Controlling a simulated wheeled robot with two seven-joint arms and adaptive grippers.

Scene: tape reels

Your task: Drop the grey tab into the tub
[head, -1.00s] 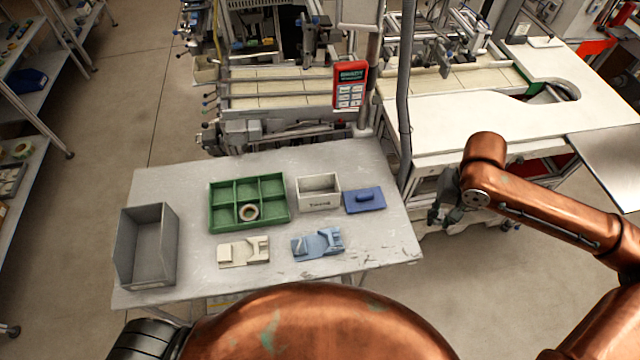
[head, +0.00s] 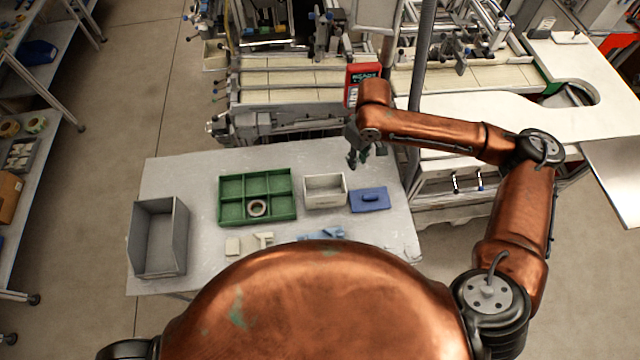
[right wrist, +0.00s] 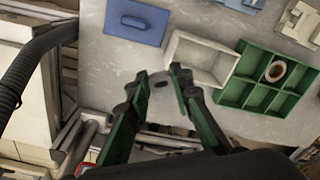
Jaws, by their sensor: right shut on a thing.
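My right gripper (head: 358,158) hangs above the back right part of the table, up and to the right of the white tub (head: 325,191) in the head view. In the right wrist view its green-padded fingers (right wrist: 162,84) are closed on the small grey tab (right wrist: 161,90), which has a dark mark and hardly stands out from the grey table. The white open tub (right wrist: 179,62) stands just beyond the fingertips there, and its inside looks empty. My left gripper is not in view.
A blue lid (head: 370,200) with a handle lies right of the tub. A green divided tray (head: 258,186) holding a tape reel (head: 258,208) is left of it. A grey bin (head: 158,237) stands at the left. Cream (head: 248,244) and blue (head: 322,235) fixtures are partly hidden by my body.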

